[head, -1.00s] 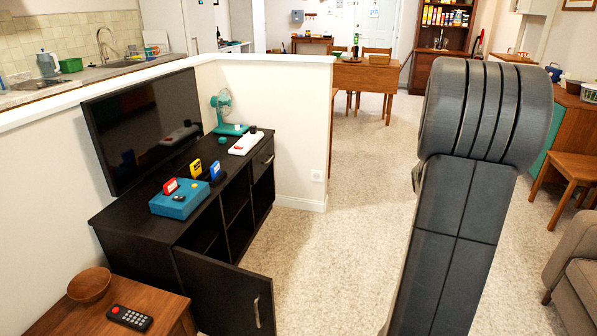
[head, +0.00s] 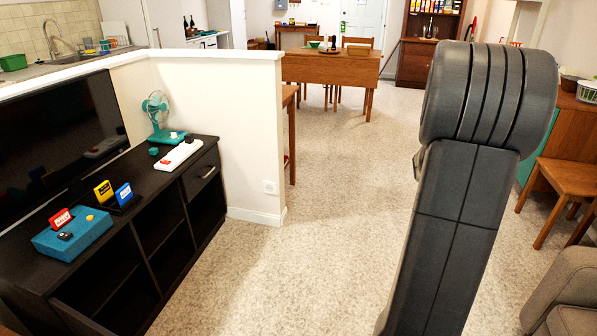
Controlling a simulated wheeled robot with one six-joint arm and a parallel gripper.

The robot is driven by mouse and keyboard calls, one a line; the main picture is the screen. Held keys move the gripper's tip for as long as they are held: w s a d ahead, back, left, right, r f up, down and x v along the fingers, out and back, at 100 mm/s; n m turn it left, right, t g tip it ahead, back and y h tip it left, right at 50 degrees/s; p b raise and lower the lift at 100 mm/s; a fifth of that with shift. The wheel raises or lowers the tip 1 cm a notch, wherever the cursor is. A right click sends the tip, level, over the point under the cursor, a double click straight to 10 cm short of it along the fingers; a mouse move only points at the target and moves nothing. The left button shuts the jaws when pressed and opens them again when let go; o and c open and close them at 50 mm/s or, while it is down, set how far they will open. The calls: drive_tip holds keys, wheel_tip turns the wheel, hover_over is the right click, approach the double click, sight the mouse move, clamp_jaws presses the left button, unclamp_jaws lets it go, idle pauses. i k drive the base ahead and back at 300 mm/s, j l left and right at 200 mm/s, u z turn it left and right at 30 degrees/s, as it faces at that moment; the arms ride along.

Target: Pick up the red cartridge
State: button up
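The red cartridge (head: 61,219) stands upright at the back of a teal box-shaped console (head: 80,236), on the black TV cabinet at the left of the head view. It has a pale label; whether it sits in a slot of the console I cannot tell. A yellow cartridge (head: 104,190) and a blue cartridge (head: 124,195) stand just behind and to the right, in a dark holder. My arm fills the right of the view, well apart from the cabinet. My gripper is out of view.
The black cabinet (head: 168,208) has open shelves. A teal fan (head: 158,112) and a white device (head: 178,154) stand at its far end. A low white wall (head: 222,125) bounds it behind. The speckled floor is clear in the middle. A sofa (head: 565,300) and wooden chair (head: 560,180) are right.

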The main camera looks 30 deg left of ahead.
sight(65, 215)
drive_tip(key=i+j+u, duration=0.2)
drive_tip(key=i+u, duration=1.1)
drive_tip(key=i+l+u, duration=0.2)
drive_tip(key=u, duration=0.25)
drive_tip(key=i+j+u, duration=0.15)
drive_tip(key=u, duration=0.35)
drive_tip(key=i+u, duration=0.65)
drive_tip(key=u, duration=0.3)
drive_tip(key=i+l+u, duration=0.2)
drive_tip(key=u, duration=0.25)
drive_tip(key=i+u, duration=0.95)
drive_tip(key=k, duration=0.1)
